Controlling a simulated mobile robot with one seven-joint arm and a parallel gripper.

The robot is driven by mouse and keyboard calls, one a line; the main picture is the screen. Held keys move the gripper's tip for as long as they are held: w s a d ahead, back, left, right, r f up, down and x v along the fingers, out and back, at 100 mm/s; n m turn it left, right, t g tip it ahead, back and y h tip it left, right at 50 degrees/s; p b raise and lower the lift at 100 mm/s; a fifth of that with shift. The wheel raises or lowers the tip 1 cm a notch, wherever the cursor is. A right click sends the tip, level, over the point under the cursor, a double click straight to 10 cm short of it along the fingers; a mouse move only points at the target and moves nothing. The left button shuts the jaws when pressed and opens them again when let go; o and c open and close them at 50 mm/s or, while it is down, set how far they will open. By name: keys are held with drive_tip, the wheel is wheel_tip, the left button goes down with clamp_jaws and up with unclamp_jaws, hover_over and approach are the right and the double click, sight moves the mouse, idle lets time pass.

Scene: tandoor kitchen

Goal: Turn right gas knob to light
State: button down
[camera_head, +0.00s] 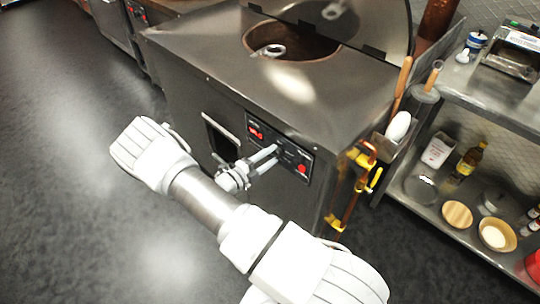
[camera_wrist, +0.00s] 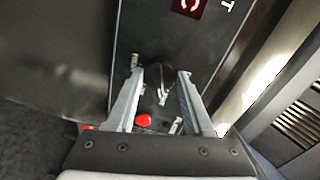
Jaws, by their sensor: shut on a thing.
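The black control panel (camera_head: 290,146) is on the front of the steel tandoor cabinet, with a red digital display (camera_head: 255,132) and a red button (camera_head: 301,169). My gripper (camera_head: 276,154) reaches the middle of this panel. In the wrist view, the two fingers (camera_wrist: 160,72) stand on either side of a dark knob (camera_wrist: 158,78) and are shut on it. The knob is small and dark against the panel, so its turn angle is hard to read. The red button (camera_wrist: 143,120) shows between the fingers. In the head view my fingers partly hide the knobs.
The round tandoor opening (camera_head: 290,42) is on the cabinet top, with a raised lid behind it. Yellow-handled gas pipes (camera_head: 362,170) run along the cabinet's right side. A shelf rack (camera_head: 470,205) with bottles and bowls stands at the right. The floor at left is clear.

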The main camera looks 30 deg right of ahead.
drive_tip(key=shift+n, duration=0.5)
drive_tip(key=shift+f, duration=0.1)
drive_tip(key=shift+c, duration=1.4)
unclamp_jaws()
drive_tip(key=shift+a, duration=0.1)
drive_tip(key=v, duration=1.7)
drive_tip(key=shift+a+p, duration=0.1)
drive_tip(key=shift+p, duration=0.2)
